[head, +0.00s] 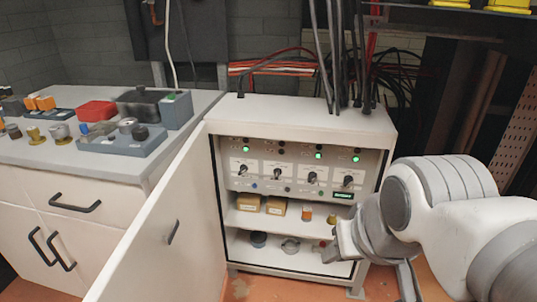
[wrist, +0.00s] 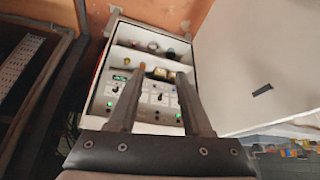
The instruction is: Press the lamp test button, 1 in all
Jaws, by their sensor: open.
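A white control cabinet (head: 305,112) stands open with a panel (head: 295,165) across its upper part. The panel carries a row of lamps, several lit green, above a row of black rotary switches. Below the switches are small round buttons, one of them blue (head: 253,185), and a green display (head: 343,195). I cannot read the labels, so I cannot tell which one is the lamp test button. My gripper (head: 368,262) is open and empty, in front of the cabinet's lower right side. In the wrist view its fingers (wrist: 160,80) overlap the panel, which appears upside down.
The cabinet door (head: 160,225) is swung open to the left. The shelves below the panel hold boxes (head: 262,204) and small parts.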

